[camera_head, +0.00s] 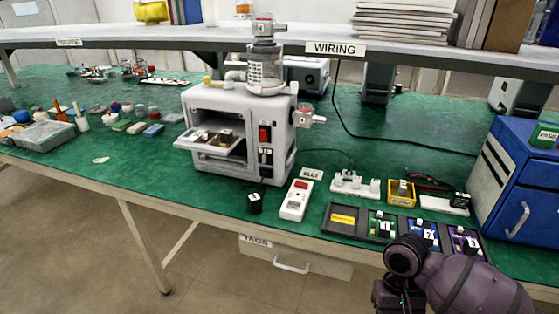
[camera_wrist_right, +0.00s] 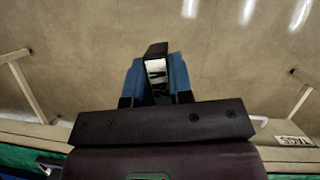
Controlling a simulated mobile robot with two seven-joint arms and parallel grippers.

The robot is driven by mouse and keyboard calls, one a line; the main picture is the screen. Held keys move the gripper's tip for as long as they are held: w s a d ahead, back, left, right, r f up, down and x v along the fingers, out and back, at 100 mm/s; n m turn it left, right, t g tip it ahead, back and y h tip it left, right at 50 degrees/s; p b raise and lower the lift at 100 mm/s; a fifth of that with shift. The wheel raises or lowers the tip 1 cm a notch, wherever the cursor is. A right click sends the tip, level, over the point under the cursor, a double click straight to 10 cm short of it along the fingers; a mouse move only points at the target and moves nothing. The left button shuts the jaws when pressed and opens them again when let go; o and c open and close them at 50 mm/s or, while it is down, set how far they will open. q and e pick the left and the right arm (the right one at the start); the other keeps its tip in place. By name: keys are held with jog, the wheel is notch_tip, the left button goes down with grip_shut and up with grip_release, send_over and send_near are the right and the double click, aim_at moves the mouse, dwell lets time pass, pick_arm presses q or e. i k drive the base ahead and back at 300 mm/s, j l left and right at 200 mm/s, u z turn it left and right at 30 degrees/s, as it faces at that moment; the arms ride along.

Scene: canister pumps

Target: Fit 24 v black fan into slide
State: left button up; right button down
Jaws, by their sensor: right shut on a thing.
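My right gripper (camera_wrist_right: 157,82) is shut on a black block with a white label (camera_wrist_right: 156,70), held between its blue fingers. The label is too blurred to read, so I cannot tell whether it is the 24 V fan. In the head view my right arm (camera_head: 460,285) is at the bottom right, and the held block cannot be made out there. A slide (camera_head: 190,140) sticks out of the open front of the white machine (camera_head: 245,115) and carries small parts. A small black cube with a white mark (camera_head: 255,203) lies on the bench before the machine. My left gripper is not in view.
A dark tray (camera_head: 330,229) with numbered compartments lies at the bench's front edge. A white switch strip (camera_head: 296,200), a yellow box (camera_head: 401,193) and a blue cabinet (camera_head: 510,190) stand nearby. A shelf (camera_head: 400,58) overhangs the back. Green bench left of the machine is partly clear.

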aim_at(187, 141)
jog(key=i+j+z, duration=0.1)
jog(key=j+z, duration=0.15)
jog(key=j, duration=1.6)
jog(key=k+j+z, duration=0.1)
jog(key=j+z, duration=0.15)
jog(key=j, duration=1.55)
